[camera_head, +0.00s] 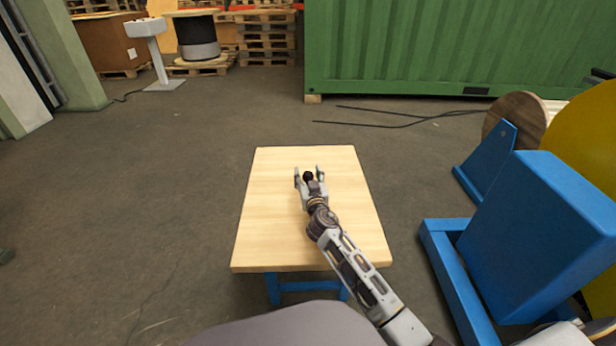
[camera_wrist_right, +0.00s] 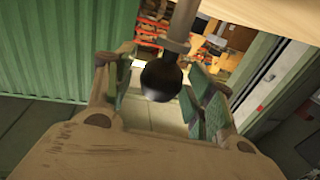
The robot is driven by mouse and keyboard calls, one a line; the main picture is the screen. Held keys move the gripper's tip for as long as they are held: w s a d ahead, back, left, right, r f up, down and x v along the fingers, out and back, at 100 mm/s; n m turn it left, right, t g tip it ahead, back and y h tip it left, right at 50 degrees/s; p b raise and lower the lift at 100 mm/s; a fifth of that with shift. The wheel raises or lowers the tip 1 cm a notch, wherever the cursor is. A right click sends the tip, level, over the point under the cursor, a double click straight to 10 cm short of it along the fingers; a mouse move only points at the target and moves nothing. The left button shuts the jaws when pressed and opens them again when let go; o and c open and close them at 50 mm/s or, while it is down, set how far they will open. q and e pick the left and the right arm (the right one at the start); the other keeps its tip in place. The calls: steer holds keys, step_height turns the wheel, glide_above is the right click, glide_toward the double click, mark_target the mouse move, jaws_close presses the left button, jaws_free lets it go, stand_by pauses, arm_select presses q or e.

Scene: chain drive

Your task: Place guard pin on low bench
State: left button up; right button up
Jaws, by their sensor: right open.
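The low bench (camera_head: 270,215) has a pale wooden top and blue legs, and stands in the middle of the head view. The guard pin's black ball knob (camera_head: 308,176) shows between the fingertips of my right gripper (camera_head: 309,172), over the bench top. In the right wrist view the knob (camera_wrist_right: 161,79) and its grey shaft show between the open fingers (camera_wrist_right: 160,92), with gaps on both sides. The shaft runs toward the bench top (camera_wrist_right: 270,12); whether its end rests there I cannot tell. My left gripper is out of view.
A blue machine frame (camera_head: 540,235) with a yellow disc (camera_head: 590,135) stands right of the bench. A green container (camera_head: 450,45) and wooden pallets (camera_head: 265,40) are at the back. Bench top around my gripper is bare. Floor left of it is clear.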

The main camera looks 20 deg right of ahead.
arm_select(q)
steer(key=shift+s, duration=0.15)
arm_select(e)
steer(key=shift+r, duration=0.1)
steer(key=shift+s+a+p, duration=0.15)
steer(key=shift+s+p, duration=0.1)
steer(key=shift+s, duration=1.1)
steer(key=shift+s+a+p, duration=0.15)
steer(key=shift+s+p, duration=0.05)
steer(key=shift+s, duration=1.1)
steer(key=shift+s+a, duration=0.2)
steer(key=shift+s, duration=1.8)
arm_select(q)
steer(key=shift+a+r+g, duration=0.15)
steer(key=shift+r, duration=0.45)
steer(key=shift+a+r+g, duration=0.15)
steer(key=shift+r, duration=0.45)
arm_select(e)
steer(key=shift+s+a, duration=0.1)
steer(key=shift+s, duration=1.2)
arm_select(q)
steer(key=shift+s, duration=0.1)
arm_select(e)
steer(key=shift+s, duration=0.15)
